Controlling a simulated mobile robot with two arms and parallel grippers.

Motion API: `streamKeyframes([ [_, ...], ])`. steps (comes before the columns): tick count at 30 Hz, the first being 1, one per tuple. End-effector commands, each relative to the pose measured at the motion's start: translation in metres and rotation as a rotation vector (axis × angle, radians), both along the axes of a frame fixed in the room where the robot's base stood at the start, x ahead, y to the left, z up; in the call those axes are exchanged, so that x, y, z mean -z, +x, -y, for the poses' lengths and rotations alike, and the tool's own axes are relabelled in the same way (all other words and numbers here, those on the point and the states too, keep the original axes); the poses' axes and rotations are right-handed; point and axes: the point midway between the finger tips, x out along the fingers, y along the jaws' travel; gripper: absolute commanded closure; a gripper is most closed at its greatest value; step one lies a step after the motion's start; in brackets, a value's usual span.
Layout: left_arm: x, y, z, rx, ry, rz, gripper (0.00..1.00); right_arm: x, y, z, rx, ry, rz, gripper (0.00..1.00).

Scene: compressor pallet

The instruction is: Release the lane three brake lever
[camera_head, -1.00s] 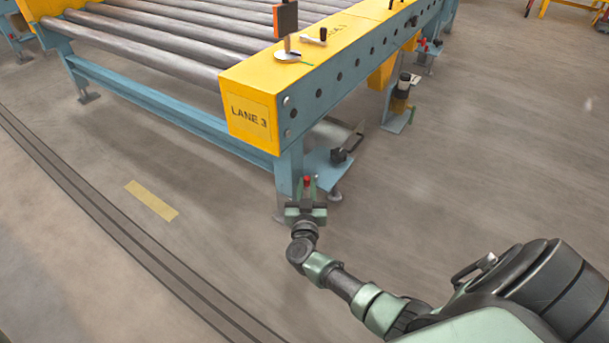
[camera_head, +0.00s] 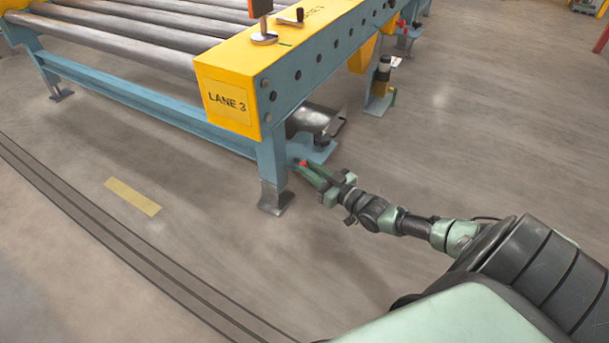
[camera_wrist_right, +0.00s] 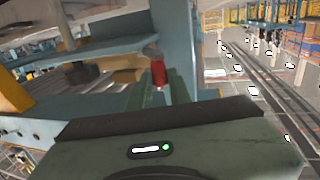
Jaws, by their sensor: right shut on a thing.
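The yellow end of the conveyor carries a "LANE 3" label (camera_head: 228,101). Below it, beside the blue leg (camera_head: 272,165), is the brake lever with a red knob (camera_head: 302,163). The red knob also shows upright in the right wrist view (camera_wrist_right: 158,72), between the green fingers. My right gripper (camera_head: 308,170) reaches in from the right, low by the leg, and is shut on the red knob. The fingers hide part of the lever. My left gripper is in neither view.
A blue bracket plate (camera_head: 318,152) with a grey metal part (camera_head: 315,118) sits just behind the knob. A small crank handle (camera_head: 291,17) and a post with an orange-edged panel (camera_head: 262,12) stand on the yellow rail. Open floor lies in front and to the right.

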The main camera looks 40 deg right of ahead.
Motion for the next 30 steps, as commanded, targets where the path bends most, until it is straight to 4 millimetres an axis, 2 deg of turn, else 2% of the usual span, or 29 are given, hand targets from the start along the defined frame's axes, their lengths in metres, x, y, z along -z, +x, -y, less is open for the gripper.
streamKeyframes([
  [1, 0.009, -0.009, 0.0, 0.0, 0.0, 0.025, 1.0, 0.006, 0.001, 0.006, -0.03, -0.009, 0.002, 1.0],
  [15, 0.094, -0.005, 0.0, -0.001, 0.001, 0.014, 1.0, 0.004, 0.005, 0.032, -0.388, -0.007, 0.006, 1.0],
  [21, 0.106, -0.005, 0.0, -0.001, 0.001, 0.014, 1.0, 0.001, 0.008, 0.04, -0.513, 0.0, 0.004, 1.0],
  [30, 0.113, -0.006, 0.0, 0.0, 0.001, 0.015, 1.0, -0.002, 0.011, 0.045, -0.617, 0.007, 0.003, 1.0],
])
